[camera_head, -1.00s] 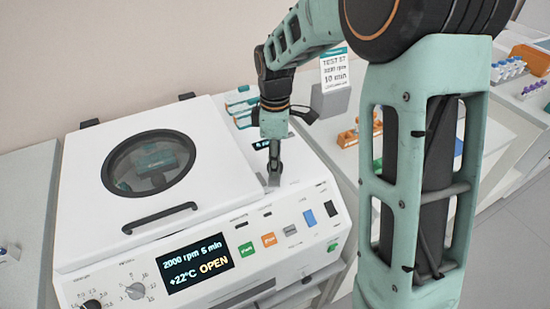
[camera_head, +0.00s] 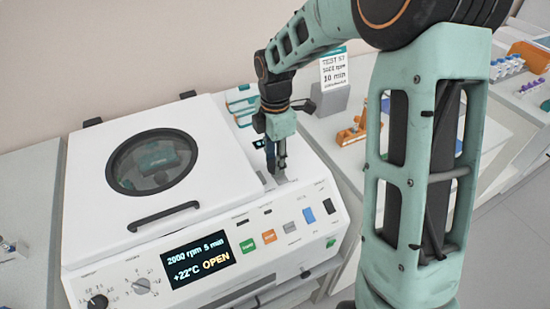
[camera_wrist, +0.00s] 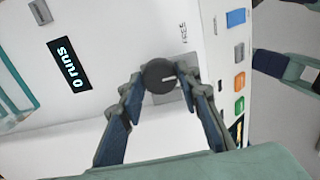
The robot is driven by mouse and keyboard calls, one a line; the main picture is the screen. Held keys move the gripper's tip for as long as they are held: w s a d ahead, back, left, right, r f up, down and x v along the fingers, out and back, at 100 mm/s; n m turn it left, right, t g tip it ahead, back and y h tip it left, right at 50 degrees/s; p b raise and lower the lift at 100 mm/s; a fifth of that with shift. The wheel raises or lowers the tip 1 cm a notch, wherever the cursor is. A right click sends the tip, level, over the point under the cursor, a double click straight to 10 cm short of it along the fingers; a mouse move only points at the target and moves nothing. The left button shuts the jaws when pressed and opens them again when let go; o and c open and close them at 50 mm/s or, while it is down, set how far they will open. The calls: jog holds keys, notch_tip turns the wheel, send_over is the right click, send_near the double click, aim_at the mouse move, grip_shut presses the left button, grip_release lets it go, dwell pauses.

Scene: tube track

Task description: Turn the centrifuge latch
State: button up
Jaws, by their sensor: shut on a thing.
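The white centrifuge (camera_head: 225,235) stands on the bench with its lid (camera_head: 152,163) down and its display reading OPEN. The latch is a dark round knob with a pale line (camera_wrist: 160,77), on a grey plate marked FREE in the wrist view. My gripper (camera_head: 275,168) points down at the top right of the centrifuge. In the wrist view my gripper (camera_wrist: 162,82) has its two fingertips on either side of the knob, shut on it. In the head view the fingers mostly hide the knob.
A small display reading 0 runs (camera_wrist: 69,65) is beside the latch. Coloured buttons (camera_head: 269,236) line the front panel. A sign (camera_head: 333,72) stands behind, and an orange rack (camera_head: 352,130) is to the right. My arm covers the right side.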

dwell(0.3)
jog(key=o, duration=1.1)
notch_tip(320, 180, up, 12)
jog(key=shift+r, duration=0.1)
